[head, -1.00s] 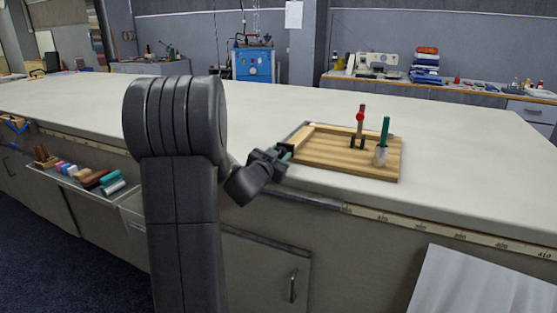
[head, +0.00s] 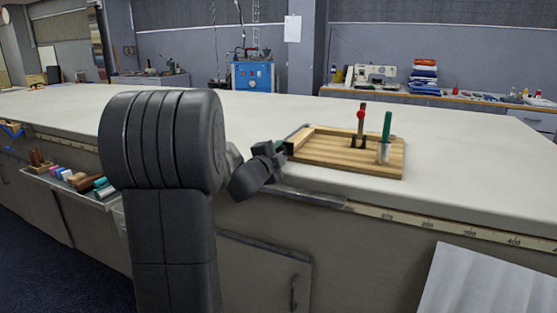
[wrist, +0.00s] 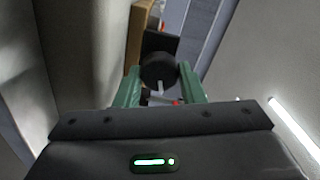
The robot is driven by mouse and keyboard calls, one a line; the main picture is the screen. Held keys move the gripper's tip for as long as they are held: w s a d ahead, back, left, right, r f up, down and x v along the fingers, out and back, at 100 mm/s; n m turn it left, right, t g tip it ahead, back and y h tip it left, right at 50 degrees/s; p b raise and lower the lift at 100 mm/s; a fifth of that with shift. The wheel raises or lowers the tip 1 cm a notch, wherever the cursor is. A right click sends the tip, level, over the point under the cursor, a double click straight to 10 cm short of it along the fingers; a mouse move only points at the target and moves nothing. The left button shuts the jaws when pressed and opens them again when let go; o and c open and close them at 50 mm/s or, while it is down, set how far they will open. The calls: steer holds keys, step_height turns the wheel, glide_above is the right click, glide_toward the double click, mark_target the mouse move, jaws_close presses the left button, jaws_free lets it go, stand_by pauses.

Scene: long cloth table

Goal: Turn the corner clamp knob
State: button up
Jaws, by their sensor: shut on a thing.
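In the wrist view, my gripper (wrist: 159,82) has its two green fingers on either side of a round dark knob (wrist: 158,70), shut on it. A flat black part of the clamp (wrist: 160,42) shows just beyond the knob. A pale rod and a small red piece show below the knob, between the fingers. In the head view, my gripper (head: 284,147) is at the left edge of the wooden board (head: 345,160) on the table. The knob is too small and covered to make out there.
On the board stand an upright tool with a red part (head: 361,115) and a green-handled tool (head: 387,125) in a small cup. The white table (head: 460,150) is clear around the board. A tray of small items (head: 75,183) hangs at the front left.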

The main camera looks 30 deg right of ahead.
steer(key=m+b, duration=0.1)
steer(key=m, duration=0.1)
steer(key=m+b, duration=0.2)
steer(key=m, duration=0.1)
steer(key=shift+f+m, duration=0.3)
steer(key=m+b, duration=0.3)
steer(key=m, duration=0.2)
steer(key=shift+m, duration=0.4)
steer(key=o, duration=1)
steer(key=shift+a, duration=0.1)
